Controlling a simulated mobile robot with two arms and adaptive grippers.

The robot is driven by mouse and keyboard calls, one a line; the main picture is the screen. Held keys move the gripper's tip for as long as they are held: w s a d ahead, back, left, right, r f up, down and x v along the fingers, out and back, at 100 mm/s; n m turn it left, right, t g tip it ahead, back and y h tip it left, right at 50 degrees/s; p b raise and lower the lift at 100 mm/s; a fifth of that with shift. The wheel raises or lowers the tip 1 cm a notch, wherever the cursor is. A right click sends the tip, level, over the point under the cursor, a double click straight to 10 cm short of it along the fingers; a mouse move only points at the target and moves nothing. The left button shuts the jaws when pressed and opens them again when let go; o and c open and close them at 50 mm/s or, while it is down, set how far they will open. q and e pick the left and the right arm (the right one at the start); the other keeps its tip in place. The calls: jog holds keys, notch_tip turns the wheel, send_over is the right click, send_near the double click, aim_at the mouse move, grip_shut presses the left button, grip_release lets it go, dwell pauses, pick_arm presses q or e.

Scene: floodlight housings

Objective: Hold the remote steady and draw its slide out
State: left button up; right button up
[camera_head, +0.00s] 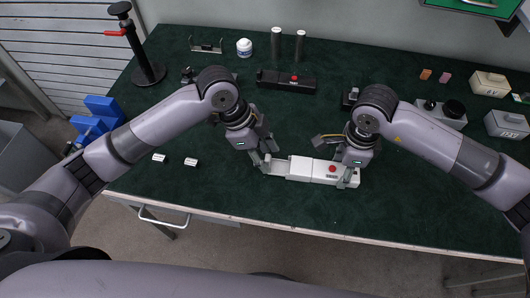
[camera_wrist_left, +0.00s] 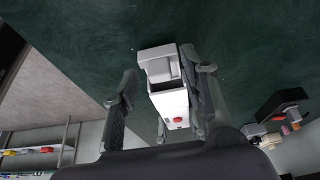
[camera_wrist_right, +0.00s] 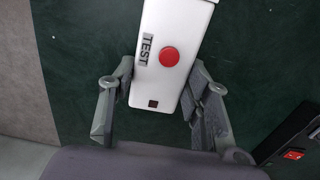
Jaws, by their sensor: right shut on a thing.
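The remote (camera_head: 311,170) is a white box with a red button, lying near the front middle of the dark green table. Its pale grey slide (camera_head: 278,167) sticks out of its left end; it also shows in the left wrist view (camera_wrist_left: 158,62). My right gripper (camera_head: 347,176) is shut on the button end of the remote, with one finger on each side of it in the right wrist view (camera_wrist_right: 160,95). My left gripper (camera_head: 264,165) is open at the slide's end. In the left wrist view its left finger stands clear of the slide; contact on the right side is unclear.
A white jar (camera_head: 244,47), two dark cylinders (camera_head: 288,45) and a black stand (camera_head: 145,60) stand further back. Grey boxes (camera_head: 505,124) are at the right.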

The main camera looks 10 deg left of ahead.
pick_arm(q)
jog(key=v, duration=1.2)
pick_arm(e)
jog(key=o, duration=1.3)
